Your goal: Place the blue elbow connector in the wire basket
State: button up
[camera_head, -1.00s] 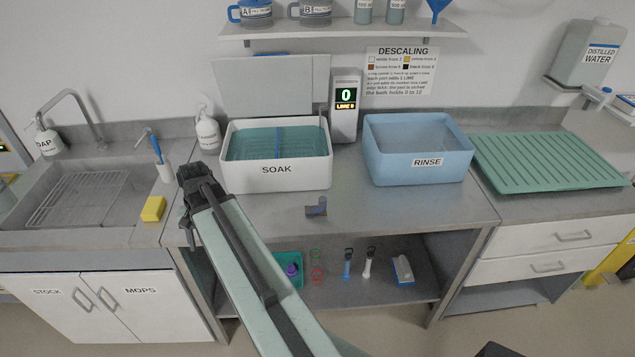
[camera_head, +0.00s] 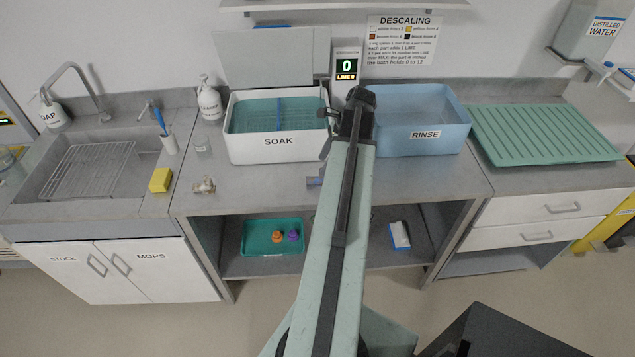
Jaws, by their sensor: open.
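The elbow connector (camera_head: 314,182), blue-grey, lies on the steel counter in front of the SOAK tub, its right part hidden behind my arm. My gripper (camera_head: 328,128) is open and appears empty, above the counter by the right end of the SOAK tub and beyond the connector in the picture. The white SOAK tub (camera_head: 279,149) holds teal liquid and has a blue bar across its middle. Faint wire lines show inside it, but I cannot clearly make out a basket. A flat wire rack (camera_head: 87,170) lies in the sink.
The blue RINSE tub (camera_head: 425,143) stands right of my gripper, with a green ribbed drainer (camera_head: 545,134) beyond it. A brass fitting (camera_head: 204,186), a clear cup (camera_head: 202,146) and a yellow sponge (camera_head: 160,180) are at left. The counter's front right is clear.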

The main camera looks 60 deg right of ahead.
aim_at(319, 176)
jog(key=shift+x, duration=0.75)
jog(key=b+x, duration=0.5)
jog(key=shift+s+f, duration=0.25)
jog(key=shift+s, duration=0.1)
jog(key=shift+r, duration=0.2)
grip_shut()
